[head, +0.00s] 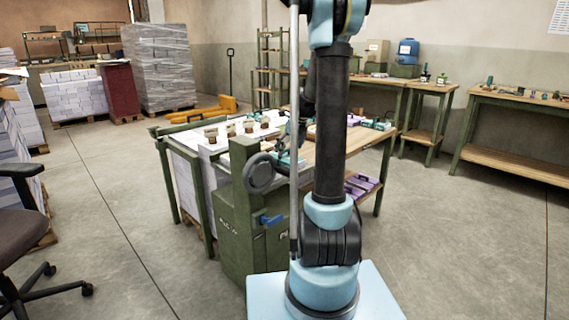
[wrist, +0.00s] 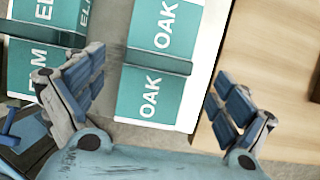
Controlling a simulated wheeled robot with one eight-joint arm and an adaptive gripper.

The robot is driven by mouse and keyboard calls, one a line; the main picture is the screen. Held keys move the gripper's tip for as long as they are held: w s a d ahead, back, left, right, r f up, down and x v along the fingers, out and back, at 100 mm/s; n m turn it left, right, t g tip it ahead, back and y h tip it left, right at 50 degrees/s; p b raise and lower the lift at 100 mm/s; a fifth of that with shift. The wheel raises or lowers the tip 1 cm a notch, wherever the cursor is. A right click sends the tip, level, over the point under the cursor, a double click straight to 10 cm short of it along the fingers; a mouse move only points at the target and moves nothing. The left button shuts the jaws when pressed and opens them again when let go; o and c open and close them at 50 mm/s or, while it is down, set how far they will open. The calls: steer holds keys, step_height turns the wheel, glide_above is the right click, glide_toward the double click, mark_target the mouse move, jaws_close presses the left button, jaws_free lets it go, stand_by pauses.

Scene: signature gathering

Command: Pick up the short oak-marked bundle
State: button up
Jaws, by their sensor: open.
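A teal bundle marked OAK twice (wrist: 143,92) lies in the middle of the wrist view, with a dark band across it. Its upper end runs out of the picture, so I cannot tell its full length. My gripper (wrist: 160,68) is open. Its two blue-padded fingers stand apart, one on either side of the oak-marked bundle in the picture, with nothing held. I cannot tell its height above the bundle. In the head view my arm hides most of the gripper, and labels there are too small to read.
Teal ELM-marked bundles (wrist: 28,68) lie close left of the left finger, also with a dark band. A bare wooden surface (wrist: 283,70) is at right. In the head view, a green machine (head: 245,215) stands at the bench's near side, and purple bundles (head: 362,185) lie below the top.

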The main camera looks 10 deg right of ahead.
mark_target(285, 157)
steer(key=shift+x, duration=2.55)
steer(key=shift+a, duration=0.15)
steer(key=c, duration=1.3)
